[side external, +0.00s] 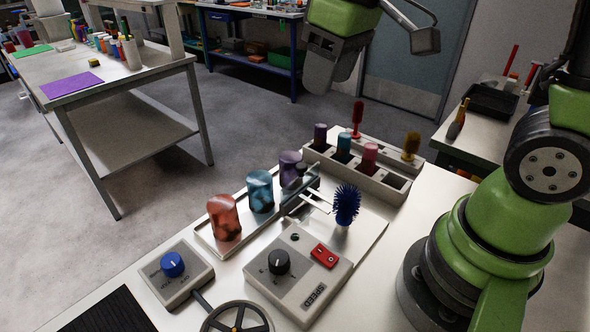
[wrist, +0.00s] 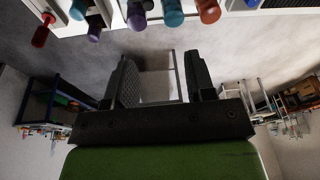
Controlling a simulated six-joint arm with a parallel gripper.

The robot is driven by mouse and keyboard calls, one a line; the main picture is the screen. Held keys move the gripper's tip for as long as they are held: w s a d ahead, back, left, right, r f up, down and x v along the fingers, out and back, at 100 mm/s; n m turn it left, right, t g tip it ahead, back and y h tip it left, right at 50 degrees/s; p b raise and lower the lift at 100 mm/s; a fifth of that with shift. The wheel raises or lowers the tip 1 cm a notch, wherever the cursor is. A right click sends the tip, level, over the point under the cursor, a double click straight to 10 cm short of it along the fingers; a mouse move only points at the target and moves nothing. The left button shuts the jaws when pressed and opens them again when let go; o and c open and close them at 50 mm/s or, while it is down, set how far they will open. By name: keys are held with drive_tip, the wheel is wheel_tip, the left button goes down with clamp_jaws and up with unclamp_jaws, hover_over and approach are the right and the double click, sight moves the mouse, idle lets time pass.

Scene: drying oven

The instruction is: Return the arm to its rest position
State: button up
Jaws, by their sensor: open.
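My gripper (side external: 330,78) hangs in the air at the upper middle of the side view, beyond and above the bench with the rack. In the wrist view its two dark fingers (wrist: 160,78) stand apart with nothing between them but the floor and a distant table. The green arm shows at the right and at the top of the side view; the links joining these parts run out of frame. The gripper is clear of every object, and nothing hangs from it.
The white bench holds orange (side external: 224,218), blue (side external: 260,190) and purple (side external: 290,168) containers, a blue brush (side external: 346,204), a compartmented rack (side external: 387,184) with bottles, a control box (side external: 298,274) and a knob box (side external: 175,272). A side table (side external: 125,78) stands left across clear floor.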

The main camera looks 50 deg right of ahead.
drive_tip(key=s+a+r+m+t+y, duration=0.1)
drive_tip(key=s+r+m+t, duration=0.3)
drive_tip(key=s, duration=0.7)
drive_tip(key=shift+s+a+r+m+t, duration=0.2)
drive_tip(key=shift+s+a+m+t, duration=0.1)
drive_tip(key=shift+m, duration=0.3)
